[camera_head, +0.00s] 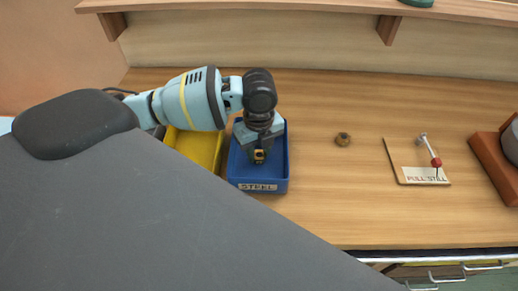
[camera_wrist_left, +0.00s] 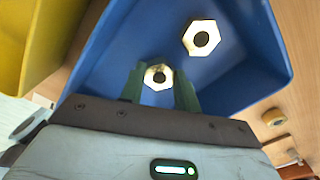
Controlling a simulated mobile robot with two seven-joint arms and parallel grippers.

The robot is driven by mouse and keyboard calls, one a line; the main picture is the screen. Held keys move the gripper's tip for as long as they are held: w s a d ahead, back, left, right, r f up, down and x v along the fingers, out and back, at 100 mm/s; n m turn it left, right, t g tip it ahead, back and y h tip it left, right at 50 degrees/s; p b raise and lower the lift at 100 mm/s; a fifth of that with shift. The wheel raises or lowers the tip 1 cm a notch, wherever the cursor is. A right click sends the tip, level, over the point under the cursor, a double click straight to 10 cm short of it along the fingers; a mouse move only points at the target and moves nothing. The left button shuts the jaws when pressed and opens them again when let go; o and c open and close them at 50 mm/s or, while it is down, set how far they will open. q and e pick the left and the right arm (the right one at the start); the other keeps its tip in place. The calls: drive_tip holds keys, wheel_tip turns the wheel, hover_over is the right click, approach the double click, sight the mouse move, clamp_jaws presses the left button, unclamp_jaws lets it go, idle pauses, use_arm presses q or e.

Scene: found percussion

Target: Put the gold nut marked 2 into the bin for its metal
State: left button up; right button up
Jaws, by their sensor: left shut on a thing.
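My left gripper (camera_head: 259,150) is over the blue bin labelled STEEL (camera_head: 258,188), pointing down into it. It is shut on a gold nut (camera_head: 260,157), whose hole shows dark in the head view. In the left wrist view the held nut (camera_wrist_left: 158,76) shows between the green fingers of the left gripper (camera_wrist_left: 160,88); its mark cannot be read. A second pale gold hexagonal nut (camera_wrist_left: 201,38) lies in the blue bin (camera_wrist_left: 120,55). The yellow bin (camera_head: 207,150) stands beside the blue one, partly hidden by my arm. My right gripper is not in view.
A small brown round object (camera_head: 342,139) sits on the wooden table (camera_head: 320,190) right of the blue bin. Farther right are a board with a red-knobbed lever (camera_head: 436,161) and a brown block (camera_head: 497,165). A shelf (camera_head: 300,10) runs along the back.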

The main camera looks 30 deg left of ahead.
sight(259, 154)
use_arm(q)
drive_tip(key=shift+f, duration=0.2)
drive_tip(key=o, duration=1)
drive_tip(key=shift+o, duration=0.2)
drive_tip(key=shift+r, duration=0.15)
wheel_tip(259, 154, up, 12)
drive_tip(key=shift+p, duration=0.45)
